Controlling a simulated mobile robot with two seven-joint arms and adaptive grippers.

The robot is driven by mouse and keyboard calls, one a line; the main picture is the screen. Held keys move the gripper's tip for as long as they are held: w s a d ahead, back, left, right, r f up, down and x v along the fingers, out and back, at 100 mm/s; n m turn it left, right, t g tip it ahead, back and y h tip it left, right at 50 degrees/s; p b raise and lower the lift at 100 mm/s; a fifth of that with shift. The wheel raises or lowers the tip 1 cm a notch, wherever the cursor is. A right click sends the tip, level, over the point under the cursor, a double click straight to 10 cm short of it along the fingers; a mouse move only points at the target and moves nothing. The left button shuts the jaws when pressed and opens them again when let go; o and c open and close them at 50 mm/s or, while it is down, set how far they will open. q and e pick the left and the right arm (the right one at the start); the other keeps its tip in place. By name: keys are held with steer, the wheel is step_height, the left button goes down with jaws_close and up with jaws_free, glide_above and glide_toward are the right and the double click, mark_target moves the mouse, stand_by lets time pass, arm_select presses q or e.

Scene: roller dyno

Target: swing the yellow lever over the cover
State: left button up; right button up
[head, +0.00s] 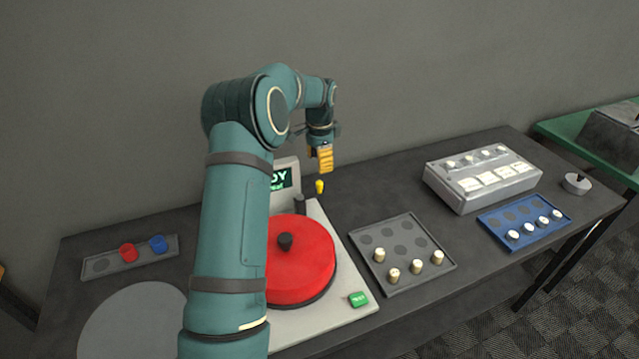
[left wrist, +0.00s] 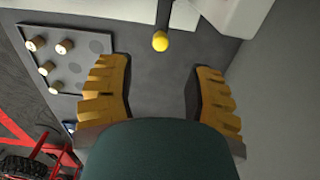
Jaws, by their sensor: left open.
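The lever's yellow knob (head: 319,186) shows at the back right of the machine, just below my left gripper (head: 323,158). In the left wrist view the yellow knob (left wrist: 160,41) sits at the end of a dark rod, ahead of the space between the two fingers. My left gripper (left wrist: 160,78) is open and empty, with its yellow fingers apart from the knob. The red round cover (head: 305,250) with a dark centre knob lies on the pale machine base, and my left arm hides its left side. My right gripper is not in view.
A green button (head: 358,299) is on the machine's front corner. A grey tray (head: 432,278) with several pale pegs stands to the right. Beyond are a white box (head: 470,201) and a blue tray (head: 500,244). A small tray (head: 101,265) holds red and blue pieces at left.

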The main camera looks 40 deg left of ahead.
mark_target(320, 182)
arm_select(q)
step_height(320, 182, down, 8)
steer(key=shift+f, duration=0.15)
stand_by(0.3)
jaws_close()
